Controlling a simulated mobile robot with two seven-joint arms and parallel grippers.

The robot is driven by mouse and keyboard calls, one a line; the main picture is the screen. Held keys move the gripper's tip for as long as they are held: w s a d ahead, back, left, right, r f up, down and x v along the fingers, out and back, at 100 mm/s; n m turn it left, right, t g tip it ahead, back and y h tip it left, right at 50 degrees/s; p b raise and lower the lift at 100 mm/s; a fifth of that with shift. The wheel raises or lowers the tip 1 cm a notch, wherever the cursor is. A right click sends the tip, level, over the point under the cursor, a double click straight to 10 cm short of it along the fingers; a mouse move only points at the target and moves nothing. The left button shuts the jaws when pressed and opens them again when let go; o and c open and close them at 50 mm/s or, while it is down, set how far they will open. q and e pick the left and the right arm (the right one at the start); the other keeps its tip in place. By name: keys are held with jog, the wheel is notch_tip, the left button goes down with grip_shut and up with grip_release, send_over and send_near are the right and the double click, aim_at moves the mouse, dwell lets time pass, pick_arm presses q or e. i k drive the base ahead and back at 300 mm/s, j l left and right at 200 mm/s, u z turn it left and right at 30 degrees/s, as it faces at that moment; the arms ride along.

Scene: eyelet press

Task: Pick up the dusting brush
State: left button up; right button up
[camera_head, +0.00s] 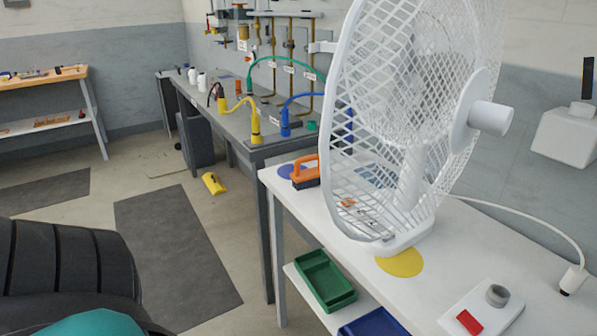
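The likely dusting brush (306,172) has an orange handle and a dark bristle block. It sits at the far left end of the white table (465,240), by a blue round spot (287,170). The fan stands just to its right and nearer to me. Neither of my grippers is in view.
A large white caged fan (400,120) stands on the table by a yellow round spot (400,263). Its cord (530,215) runs right. A small device with a red switch (482,312) is at front right. Green (325,281) and blue (373,325) trays sit below. A yellow object (213,183) lies on the floor.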

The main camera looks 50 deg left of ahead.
aim_at(311, 177)
jog(key=u, duration=1.5)
jog(key=i+j, duration=0.1)
jog(key=j, duration=0.25)
jog(key=i+j, duration=0.1)
jog(key=j, duration=0.2)
jog(key=i+j, duration=0.15)
jog(key=j, duration=0.2)
jog(key=j+z, duration=0.3)
jog(key=i+j+z, duration=0.1)
jog(key=j+z, duration=0.2)
jog(key=j, duration=0.1)
